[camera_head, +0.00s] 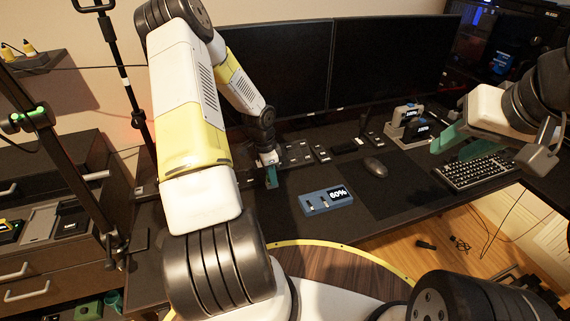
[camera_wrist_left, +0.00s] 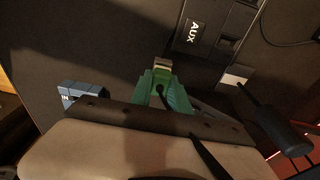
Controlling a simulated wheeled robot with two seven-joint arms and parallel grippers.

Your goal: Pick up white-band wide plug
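My left gripper (camera_head: 270,177) is low over the back left of the desk, its green fingers close together. In the left wrist view the fingers (camera_wrist_left: 162,90) close around a small dark plug with a pale, banded tip (camera_wrist_left: 162,63) showing past the fingertips. A thin black cable seems to run back from it. Whether its band is white is hard to tell. Another pale-ended black piece (camera_wrist_left: 236,76) lies to the right in that view, apart from the fingers. My right gripper (camera_head: 460,140) is raised at the right, its green fingers apart and empty.
A black AUX box (camera_wrist_left: 215,28) is beyond the fingertips. Monitors (camera_head: 285,75) stand behind. A mouse (camera_head: 376,167) and keyboard (camera_head: 478,170) are further right. The front middle desk is clear.

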